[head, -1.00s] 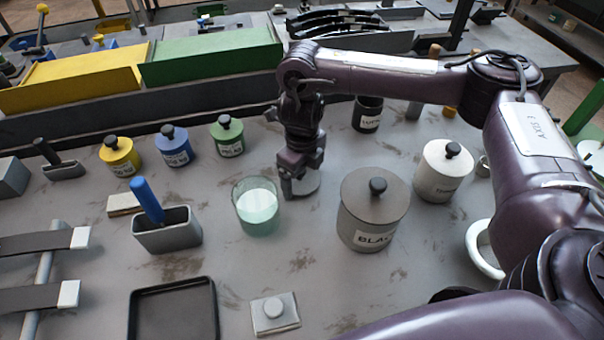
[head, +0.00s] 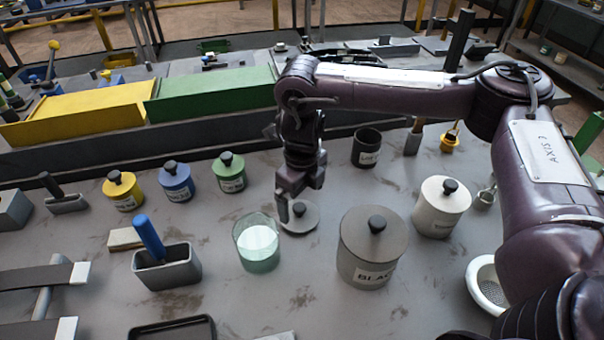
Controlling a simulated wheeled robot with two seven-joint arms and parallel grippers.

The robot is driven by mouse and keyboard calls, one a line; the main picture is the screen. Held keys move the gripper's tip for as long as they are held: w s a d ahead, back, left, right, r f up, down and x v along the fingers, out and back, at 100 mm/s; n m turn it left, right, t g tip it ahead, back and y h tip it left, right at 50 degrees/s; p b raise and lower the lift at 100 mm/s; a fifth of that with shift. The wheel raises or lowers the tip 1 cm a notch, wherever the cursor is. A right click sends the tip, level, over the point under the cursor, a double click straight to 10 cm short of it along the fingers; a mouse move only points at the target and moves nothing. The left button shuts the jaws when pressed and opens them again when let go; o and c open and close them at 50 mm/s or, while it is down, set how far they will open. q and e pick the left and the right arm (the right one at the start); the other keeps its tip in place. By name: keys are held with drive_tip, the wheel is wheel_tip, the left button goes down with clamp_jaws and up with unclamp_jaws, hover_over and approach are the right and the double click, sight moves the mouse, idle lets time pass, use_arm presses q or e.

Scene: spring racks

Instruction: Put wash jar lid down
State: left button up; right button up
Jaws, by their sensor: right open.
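The wash jar (head: 257,246) is an open glass jar of pale green liquid, standing upright on the grey bench. Its lid appears to be the flat grey disc with a dark knob (head: 306,221), lying knob up on the bench just right of and behind the jar. My right gripper (head: 300,196) is open just above the lid, with one finger in front of its left part. The lid rests apart from the fingers as far as I can see. My left gripper is not in view.
A large grey lidded jar (head: 368,256) stands close on the right, with a white lidded jar (head: 440,210) beyond. A grey holder with a blue-handled tool (head: 168,268) is left of the wash jar. Yellow, blue and green lidded pots (head: 176,182) stand behind left.

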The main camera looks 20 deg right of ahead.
sight(302, 208)
wheel_tip(302, 208, up, 7)
drive_tip(key=shift+f+p, duration=0.15)
drive_tip(key=shift+p, duration=0.25)
drive_tip(key=shift+s, duration=0.1)
